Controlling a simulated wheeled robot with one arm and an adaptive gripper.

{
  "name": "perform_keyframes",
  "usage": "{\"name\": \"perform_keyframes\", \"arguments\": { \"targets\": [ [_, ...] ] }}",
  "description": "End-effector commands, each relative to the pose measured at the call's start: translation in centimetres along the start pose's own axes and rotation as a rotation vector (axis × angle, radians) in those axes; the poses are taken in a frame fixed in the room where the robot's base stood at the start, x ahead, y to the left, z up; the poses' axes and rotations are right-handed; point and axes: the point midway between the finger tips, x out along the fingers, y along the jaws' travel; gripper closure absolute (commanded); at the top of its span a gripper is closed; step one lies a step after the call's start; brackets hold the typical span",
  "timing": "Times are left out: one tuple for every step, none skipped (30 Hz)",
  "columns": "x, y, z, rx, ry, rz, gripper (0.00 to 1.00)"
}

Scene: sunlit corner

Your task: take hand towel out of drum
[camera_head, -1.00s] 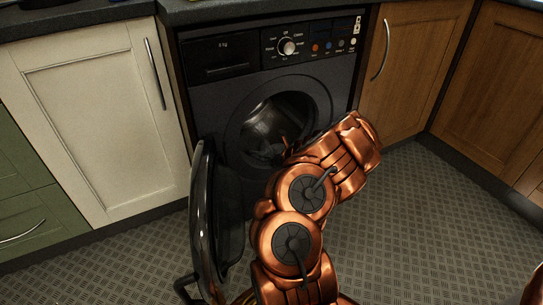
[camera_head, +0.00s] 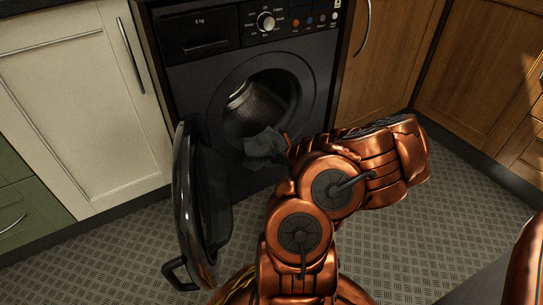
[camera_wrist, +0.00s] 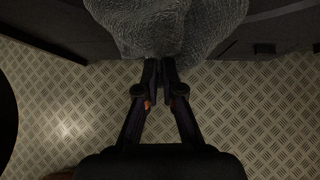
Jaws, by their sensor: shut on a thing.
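The grey hand towel (camera_head: 264,147) hangs bunched at the lower front of the drum opening in the head view. In the wrist view the towel (camera_wrist: 165,25) fills the top middle, with its lower edge between my fingertips. My gripper (camera_wrist: 160,68) is shut on the towel; in the head view my arm hides most of the gripper. The drum (camera_head: 252,104) of the dark washing machine is open and its visible inside looks empty. Whether part of the towel still touches the drum rim cannot be told.
The machine's round door (camera_head: 187,205) stands swung open on the left, close to my arm. A cream cabinet (camera_head: 80,110) is left of the machine and a wooden cabinet (camera_head: 385,65) right. The patterned floor (camera_head: 450,215) is clear at the right.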

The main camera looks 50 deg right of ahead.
Motion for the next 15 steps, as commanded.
{"name": "perform_keyframes", "arguments": {
  "targets": [
    [-0.4, 0.1, -0.4, 0.003, -0.002, 0.001, 1.00],
    [-0.6, 0.1, -0.6, 0.002, -0.002, 0.001, 1.00],
    [-1.0, 0.1, -0.9, 0.003, -0.002, 0.000, 1.00],
    [-1.2, 0.0, -1.1, 0.003, -0.002, 0.000, 1.00],
    [-1.5, 0.0, -1.4, 0.003, -0.001, 0.000, 1.00],
    [-1.8, 0.1, -1.7, 0.003, -0.002, 0.000, 1.00],
    [-2.0, 0.1, -1.9, 0.003, -0.002, 0.001, 1.00],
    [-2.3, 0.2, -2.1, 0.004, -0.002, 0.002, 1.00],
    [-2.6, 0.3, -2.4, 0.003, -0.003, 0.003, 1.00],
    [-2.8, 0.3, -2.6, 0.003, -0.003, 0.003, 1.00],
    [-3.1, 0.3, -2.8, 0.002, -0.004, 0.002, 1.00],
    [-3.4, 0.2, -3.1, 0.003, -0.002, 0.001, 1.00],
    [-3.7, 0.2, -3.3, 0.003, -0.001, 0.000, 1.00],
    [-3.9, 0.2, -3.6, 0.004, -0.001, -0.001, 1.00],
    [-4.2, 0.2, -3.9, 0.004, -0.001, -0.001, 1.00]
  ]
}}
